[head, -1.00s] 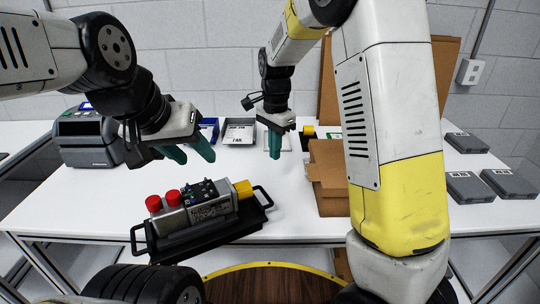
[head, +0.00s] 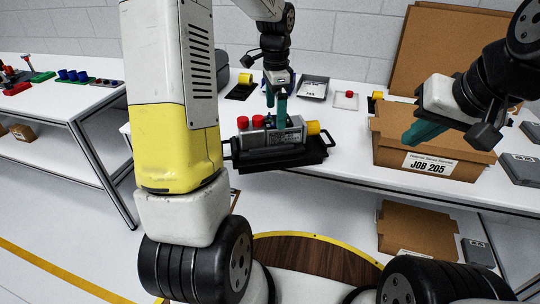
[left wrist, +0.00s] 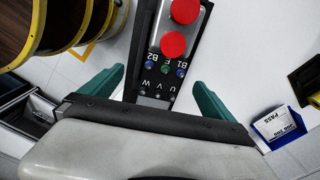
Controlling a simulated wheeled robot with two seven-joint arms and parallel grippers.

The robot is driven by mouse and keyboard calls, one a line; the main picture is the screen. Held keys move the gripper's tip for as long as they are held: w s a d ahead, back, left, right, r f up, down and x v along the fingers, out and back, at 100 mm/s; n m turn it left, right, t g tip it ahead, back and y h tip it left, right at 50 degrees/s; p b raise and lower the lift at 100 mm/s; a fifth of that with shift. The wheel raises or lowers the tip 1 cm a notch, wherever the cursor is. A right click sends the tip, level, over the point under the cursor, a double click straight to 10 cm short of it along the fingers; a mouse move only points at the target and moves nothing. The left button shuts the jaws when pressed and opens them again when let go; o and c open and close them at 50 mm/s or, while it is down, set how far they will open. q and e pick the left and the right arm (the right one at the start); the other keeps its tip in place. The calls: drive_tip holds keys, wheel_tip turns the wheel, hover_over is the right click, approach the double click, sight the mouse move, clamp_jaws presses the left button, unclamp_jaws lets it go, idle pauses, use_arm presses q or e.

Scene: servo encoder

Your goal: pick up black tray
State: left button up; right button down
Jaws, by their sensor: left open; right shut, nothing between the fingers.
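The black tray (head: 300,158) lies on the white table near its front edge, with a loop handle at each end. A grey unit (head: 270,136) with two red caps and a yellow end sits on it. My left gripper (head: 276,106) is open, fingers pointing down, over the unit and empty. In the left wrist view, its teal fingers (left wrist: 159,78) are apart on either side of the unit (left wrist: 166,70), whose red caps and connectors show. Whether they touch anything, I cannot tell. My right gripper (head: 412,135) is shut and empty, in front of a cardboard box at the right.
The cardboard box (head: 450,160) labelled JOB 205 stands right of the tray. A grey bin (head: 314,88) and a small red item (head: 349,94) are behind. Another bench (head: 60,105) with coloured parts stands at the left. A blue PASS bin (left wrist: 279,127) shows in the wrist view.

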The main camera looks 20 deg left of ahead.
sight(277, 147)
use_arm(q)
drive_tip(key=shift+a+f, duration=0.1)
drive_tip(key=shift+f, duration=0.75)
wheel_tip(277, 147, down, 8)
drive_tip(key=shift+a+r, duration=0.1)
drive_tip(key=shift+r, duration=0.15)
drive_tip(key=shift+w, duration=0.1)
drive_tip(key=c, duration=1.7)
drive_tip(key=shift+w+r, duration=0.1)
drive_tip(key=shift+r, duration=0.1)
